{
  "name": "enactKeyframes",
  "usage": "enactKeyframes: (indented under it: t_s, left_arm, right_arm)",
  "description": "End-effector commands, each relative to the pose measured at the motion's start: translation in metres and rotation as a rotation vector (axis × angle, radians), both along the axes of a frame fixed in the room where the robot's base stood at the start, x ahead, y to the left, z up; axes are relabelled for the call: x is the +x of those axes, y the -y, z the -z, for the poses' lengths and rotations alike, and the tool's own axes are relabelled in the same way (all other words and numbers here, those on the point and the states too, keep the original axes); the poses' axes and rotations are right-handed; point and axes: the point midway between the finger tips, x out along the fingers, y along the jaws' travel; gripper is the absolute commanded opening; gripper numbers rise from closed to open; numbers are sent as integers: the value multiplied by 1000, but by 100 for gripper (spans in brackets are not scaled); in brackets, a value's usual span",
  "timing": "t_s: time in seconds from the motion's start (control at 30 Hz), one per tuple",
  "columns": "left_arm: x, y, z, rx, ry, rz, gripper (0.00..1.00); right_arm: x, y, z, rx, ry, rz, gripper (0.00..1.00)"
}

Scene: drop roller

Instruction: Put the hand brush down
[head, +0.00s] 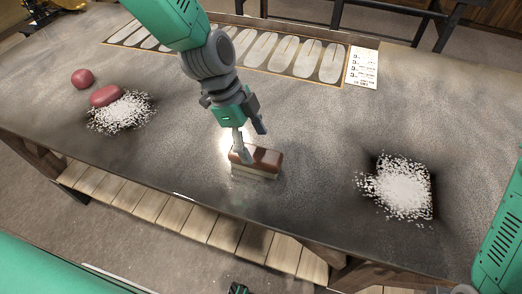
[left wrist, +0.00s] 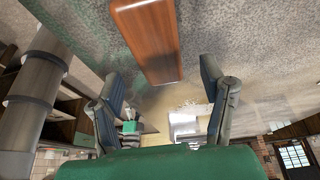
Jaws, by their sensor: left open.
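The hand brush (head: 264,158) has a brown wooden back and pale bristles. It rests bristles down on the dark worktable (head: 310,130), near the front edge at the middle. My left gripper (head: 250,146) is directly above it, with its fingers apart. In the head view one finger overlaps the brush's left end; I cannot tell whether it touches. In the left wrist view the brush's brown back (left wrist: 150,40) lies beyond the open fingers (left wrist: 160,76), with nothing held between them.
White granular piles lie on the table at left (head: 122,112) and right (head: 400,188). A pink roll (head: 105,95) and a pink ball (head: 82,78) are by the left pile. A tray of oval moulds (head: 285,52) and a white card (head: 363,68) are at the back.

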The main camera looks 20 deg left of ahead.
Motion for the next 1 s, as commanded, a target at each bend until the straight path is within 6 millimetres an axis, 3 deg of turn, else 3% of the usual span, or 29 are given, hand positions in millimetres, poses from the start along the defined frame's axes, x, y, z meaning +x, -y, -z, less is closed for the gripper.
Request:
enactKeyframes:
  t_s: [0.2, 0.4, 1.0]
  left_arm:
    - [3, -17, -45, -1, 4, -2, 65]
    - [4, -26, -70, 1, 2, -2, 65]
    - [3, -30, -77, 1, -2, -1, 65]
  right_arm:
    - [0, 0, 7, 0, 0, -1, 66]
    - [0, 0, 9, 0, 0, -1, 66]
    - [0, 0, 9, 0, 0, 0, 66]
